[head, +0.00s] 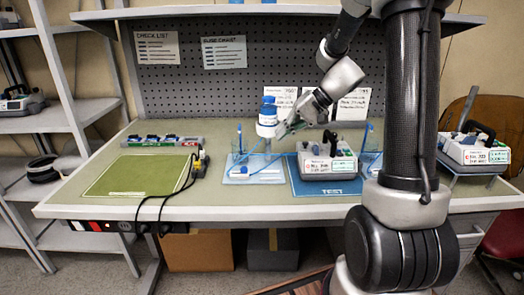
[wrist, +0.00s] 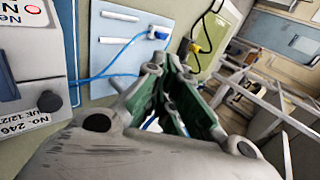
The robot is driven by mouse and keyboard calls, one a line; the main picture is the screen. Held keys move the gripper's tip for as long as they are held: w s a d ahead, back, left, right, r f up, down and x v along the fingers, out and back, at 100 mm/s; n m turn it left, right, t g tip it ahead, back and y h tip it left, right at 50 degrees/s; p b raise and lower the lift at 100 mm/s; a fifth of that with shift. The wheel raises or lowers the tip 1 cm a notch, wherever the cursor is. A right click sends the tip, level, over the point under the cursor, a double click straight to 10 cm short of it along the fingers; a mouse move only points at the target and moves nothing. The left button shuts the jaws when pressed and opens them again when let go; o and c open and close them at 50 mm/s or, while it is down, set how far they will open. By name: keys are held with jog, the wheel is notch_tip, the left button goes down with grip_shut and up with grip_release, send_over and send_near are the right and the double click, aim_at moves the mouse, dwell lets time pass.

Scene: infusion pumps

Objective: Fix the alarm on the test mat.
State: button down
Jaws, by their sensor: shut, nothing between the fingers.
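A white pump (head: 327,164) with a black handle and red and green label print stands on the blue test mat (head: 310,188). It also shows at the left edge of the wrist view (wrist: 28,75), cut off, with a "No. 246" label.
A green mat (head: 135,178) lies at left, with black cords and a yellow plug (head: 197,164) by its right edge. A slotted rack (head: 162,141) stands behind it. Another pump (head: 477,149) is at right.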

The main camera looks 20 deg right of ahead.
jog(key=x, duration=1.3)
jog(key=shift+a+f, duration=0.1)
jog(key=shift+f, duration=0.1)
jog(key=shift+a, duration=0.1)
jog(key=a, duration=0.1)
jog(key=w+a, duration=0.1)
jog(key=a, duration=0.1)
jog(key=shift+a, duration=0.1)
jog(key=shift+r, duration=0.1)
jog(key=v, duration=1.3)
jog(key=shift+d+r, duration=0.25)
jog(key=shift+d, duration=0.1)
